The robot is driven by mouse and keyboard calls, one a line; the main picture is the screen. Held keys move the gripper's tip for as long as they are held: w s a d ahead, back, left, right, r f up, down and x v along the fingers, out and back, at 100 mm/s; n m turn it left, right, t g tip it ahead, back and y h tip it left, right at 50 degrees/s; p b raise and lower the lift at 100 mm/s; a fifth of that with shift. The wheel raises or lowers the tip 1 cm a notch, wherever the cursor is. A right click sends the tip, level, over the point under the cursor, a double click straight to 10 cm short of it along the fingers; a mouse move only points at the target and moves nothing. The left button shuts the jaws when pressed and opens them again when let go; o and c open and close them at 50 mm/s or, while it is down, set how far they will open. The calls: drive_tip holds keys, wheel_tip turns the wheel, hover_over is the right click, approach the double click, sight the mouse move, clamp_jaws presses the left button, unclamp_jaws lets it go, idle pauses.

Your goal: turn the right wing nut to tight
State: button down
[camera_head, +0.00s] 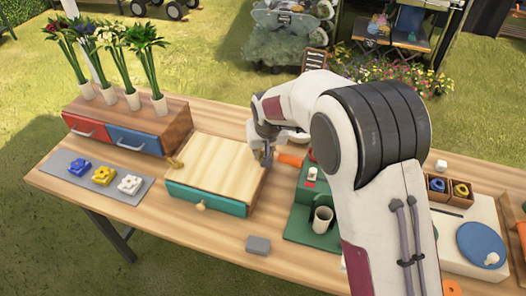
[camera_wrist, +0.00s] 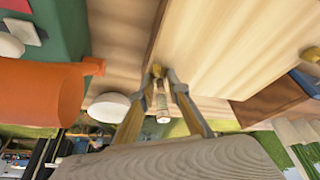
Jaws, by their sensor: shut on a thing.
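The box (camera_head: 218,165) has a pale wooden lid and a teal drawer front with a round knob. My gripper (camera_head: 265,157) is at the lid's right edge, pointing down, partly hidden by my wrist. In the wrist view, my gripper (camera_wrist: 160,82) has its two fingertips close around the brass right wing nut (camera_wrist: 157,70) at the lid's edge. The fingers cover part of the nut, and its turn angle is hard to tell. The left wing nut (camera_head: 175,163) is brass and sits at the lid's left edge, clear of my gripper; it also shows in the wrist view (camera_wrist: 312,54).
An orange object (camera_head: 290,159) and a green stand (camera_head: 300,222) with a cup are close to my gripper's right. A drawer chest (camera_head: 130,124) with potted flowers stands left. A grey mat (camera_head: 98,177) holds three coloured pieces. A grey block (camera_head: 258,245) lies in front.

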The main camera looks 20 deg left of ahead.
drive_tip(key=shift+a+r+m+t+h, duration=0.15)
drive_tip(key=shift+m+h, duration=0.15)
drive_tip(key=shift+m, duration=0.55)
drive_tip(key=shift+a+r+m+t+h, duration=0.15)
drive_tip(key=shift+m+h, duration=0.15)
drive_tip(key=shift+m, duration=0.55)
drive_tip(key=shift+w+d+m+h, duration=0.1)
drive_tip(key=shift+m+h, duration=0.2)
drive_tip(key=shift+m, duration=0.4)
drive_tip(key=c, duration=1.9)
unclamp_jaws()
drive_tip(key=shift+f, duration=0.1)
drive_tip(key=v, duration=1.2)
drive_tip(key=shift+d, duration=0.1)
